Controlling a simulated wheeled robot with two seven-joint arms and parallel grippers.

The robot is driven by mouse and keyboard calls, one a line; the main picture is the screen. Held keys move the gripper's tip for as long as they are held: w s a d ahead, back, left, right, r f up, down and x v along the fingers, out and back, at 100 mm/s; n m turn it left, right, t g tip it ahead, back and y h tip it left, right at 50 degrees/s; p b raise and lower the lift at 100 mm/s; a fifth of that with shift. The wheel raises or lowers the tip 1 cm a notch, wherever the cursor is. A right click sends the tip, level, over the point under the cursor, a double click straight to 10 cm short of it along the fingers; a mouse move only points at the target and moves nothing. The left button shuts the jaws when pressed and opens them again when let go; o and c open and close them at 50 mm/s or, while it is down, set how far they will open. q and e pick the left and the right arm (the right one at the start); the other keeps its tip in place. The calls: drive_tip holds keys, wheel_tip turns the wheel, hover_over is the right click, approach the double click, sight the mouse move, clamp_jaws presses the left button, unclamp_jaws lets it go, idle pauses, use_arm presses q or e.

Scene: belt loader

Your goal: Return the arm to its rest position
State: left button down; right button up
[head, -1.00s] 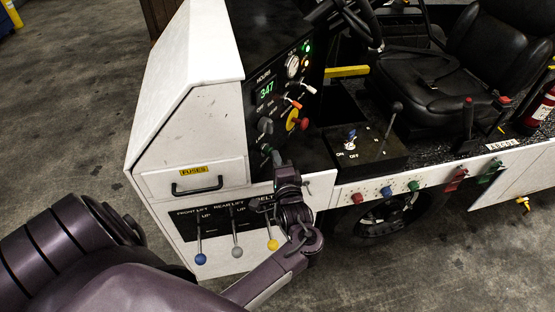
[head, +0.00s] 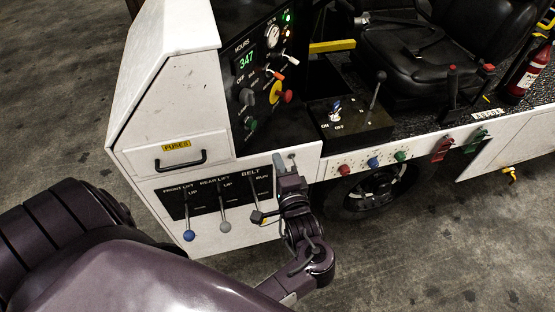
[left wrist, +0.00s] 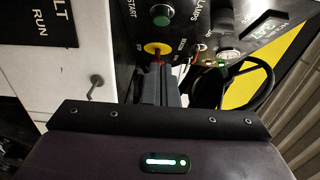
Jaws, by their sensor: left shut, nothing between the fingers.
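My left arm comes in from the lower left of the head view. Its gripper (head: 282,162) points up, in front of the right edge of the white loader's lower control panel, beside the BELT lever (head: 253,192). The fingers are shut with nothing between them; they also show in the left wrist view (left wrist: 160,82). There they stand in front of the red knob on its yellow disc (left wrist: 155,49), with a gap I cannot judge. My right gripper is not in view.
Front and rear lift levers with blue (head: 189,235) and grey (head: 225,227) knobs hang left of the gripper. The instrument panel with a red knob (head: 286,96) and a black switch box (head: 348,122) lie above. The concrete floor (head: 420,260) at lower right is clear.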

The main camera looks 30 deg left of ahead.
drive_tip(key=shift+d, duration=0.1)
use_arm(q)
drive_tip(key=d+f+m+h, duration=0.15)
drive_tip(key=f+h, duration=0.25)
drive_tip(key=f, duration=0.6)
drive_tip(key=d+f+h, duration=0.3)
drive_tip(key=f, duration=0.8)
drive_tip(key=s+d+f+n+g+h, duration=0.1)
drive_tip(key=s+f+g+h, duration=0.1)
drive_tip(key=s+f, duration=0.45)
drive_tip(key=s+f+n+g+h, duration=0.15)
drive_tip(key=s+f, duration=0.25)
drive_tip(key=f, duration=0.6)
drive_tip(key=s+f+n+g+h, duration=0.1)
drive_tip(key=s+f, duration=0.3)
drive_tip(key=s, duration=0.4)
drive_tip(key=s+f+n+g+h, duration=0.1)
drive_tip(key=s+f+n+g, duration=0.1)
drive_tip(key=s, duration=0.6)
drive_tip(key=s+a+f+n+g+h, duration=0.1)
drive_tip(key=s+f+g, duration=0.3)
drive_tip(key=s+f, duration=0.2)
drive_tip(key=s, duration=0.2)
drive_tip(key=shift+s+n, duration=0.3)
drive_tip(key=shift+s, duration=0.1)
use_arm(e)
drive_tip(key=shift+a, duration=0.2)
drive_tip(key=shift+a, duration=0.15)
